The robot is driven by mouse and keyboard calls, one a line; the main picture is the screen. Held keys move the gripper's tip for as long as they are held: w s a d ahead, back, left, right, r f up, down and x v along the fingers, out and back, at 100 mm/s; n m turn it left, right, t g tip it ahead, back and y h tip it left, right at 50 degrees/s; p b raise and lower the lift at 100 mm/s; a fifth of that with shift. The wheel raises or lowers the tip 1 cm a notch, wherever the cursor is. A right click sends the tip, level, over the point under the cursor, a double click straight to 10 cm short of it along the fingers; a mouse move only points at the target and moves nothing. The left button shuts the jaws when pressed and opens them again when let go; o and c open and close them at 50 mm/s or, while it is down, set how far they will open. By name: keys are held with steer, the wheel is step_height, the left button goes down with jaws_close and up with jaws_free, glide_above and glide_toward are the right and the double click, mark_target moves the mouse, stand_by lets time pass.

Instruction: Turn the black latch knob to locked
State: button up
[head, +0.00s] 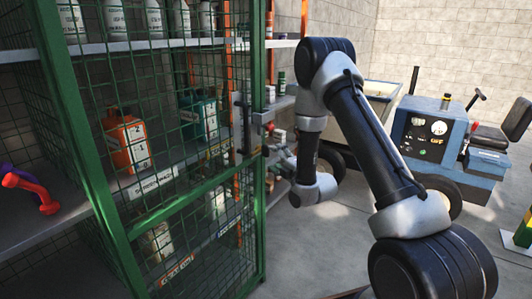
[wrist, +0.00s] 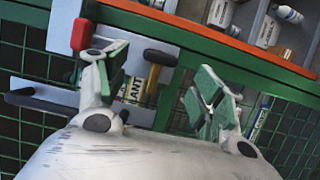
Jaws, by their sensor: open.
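My gripper (wrist: 158,76) is open in the wrist view, its two green-padded fingers pointing at the green cage door. A black knob (wrist: 160,57) shows just beyond and between the fingertips, beside a light metal plate (wrist: 60,92). The fingers do not appear closed on it. A red piece (wrist: 82,35) stands out beside the left finger. In the head view the latch plate (head: 238,115) is on the door's right side, with my gripper (head: 276,160) close to it. The knob's setting cannot be told.
A black bar handle (wrist: 40,104) runs across the plate. Behind the green mesh stand an orange jug (head: 125,142), a green jug (head: 198,117) and several bottles. A blue-grey cart (head: 430,140) stands at the right.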

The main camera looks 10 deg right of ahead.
mark_target(268, 153)
steer(key=x, duration=0.7)
steer(key=shift+w, duration=0.2)
steer(key=c, duration=1)
